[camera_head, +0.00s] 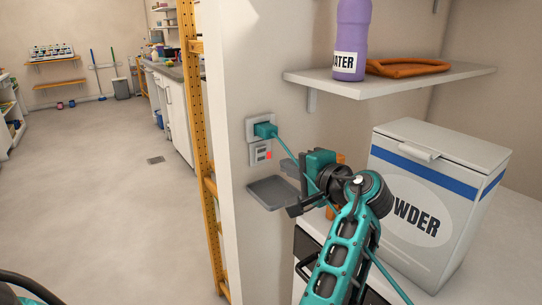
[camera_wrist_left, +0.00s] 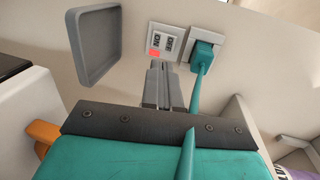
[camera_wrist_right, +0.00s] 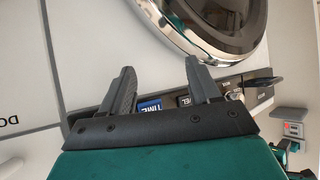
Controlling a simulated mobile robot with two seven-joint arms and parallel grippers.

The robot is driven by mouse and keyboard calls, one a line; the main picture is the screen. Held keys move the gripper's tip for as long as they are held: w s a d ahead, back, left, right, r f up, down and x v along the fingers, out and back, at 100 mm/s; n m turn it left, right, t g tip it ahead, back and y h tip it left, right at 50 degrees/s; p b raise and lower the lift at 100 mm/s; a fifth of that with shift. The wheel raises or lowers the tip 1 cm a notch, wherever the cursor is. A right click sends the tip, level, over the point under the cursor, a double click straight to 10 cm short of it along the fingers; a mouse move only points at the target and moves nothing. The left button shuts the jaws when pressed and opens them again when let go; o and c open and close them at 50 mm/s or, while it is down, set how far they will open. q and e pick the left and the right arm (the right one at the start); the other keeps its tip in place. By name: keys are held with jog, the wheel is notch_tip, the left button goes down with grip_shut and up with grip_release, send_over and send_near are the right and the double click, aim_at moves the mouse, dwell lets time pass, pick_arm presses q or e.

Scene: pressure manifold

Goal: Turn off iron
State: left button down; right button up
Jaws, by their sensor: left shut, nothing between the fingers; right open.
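No iron is clearly visible. On the white wall, a teal plug (camera_head: 265,130) sits in a socket, with a teal cord running from it toward my left arm. Beside the plug is a small switch panel (camera_head: 260,153) with a red mark; both the panel (camera_wrist_left: 165,42) and the plug (camera_wrist_left: 204,57) also show in the left wrist view. My left gripper (camera_wrist_left: 161,68) is shut and empty, its fingertips just below the panel in that view; contact cannot be told. My right gripper (camera_wrist_right: 162,75) is open and empty, in front of a control panel (camera_wrist_right: 185,101) with labelled controls.
A grey tray (camera_head: 272,193) is fixed to the wall below the panel. A white powder box (camera_head: 430,160) stands right of my left arm. A shelf (camera_head: 440,79) above holds a purple bottle (camera_head: 351,35). A chrome-ringed round door (camera_wrist_right: 215,25) is near my right gripper. The left floor is open.

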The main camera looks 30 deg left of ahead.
aim_at(262, 151)
pick_arm(q)
jog(key=x, duration=0.5)
jog(key=r+x, duration=0.1)
jog(key=x, duration=0.1)
jog(key=shift+w+a, duration=0.15)
jog(key=shift+a, duration=0.15)
pick_arm(e)
jog(key=shift+a+r, duration=0.1)
jog(key=shift+r, duration=0.05)
pick_arm(q)
jog(key=shift+a+r, duration=0.1)
jog(key=shift+a, duration=0.05)
pick_arm(e)
jog(key=shift+w, duration=0.1)
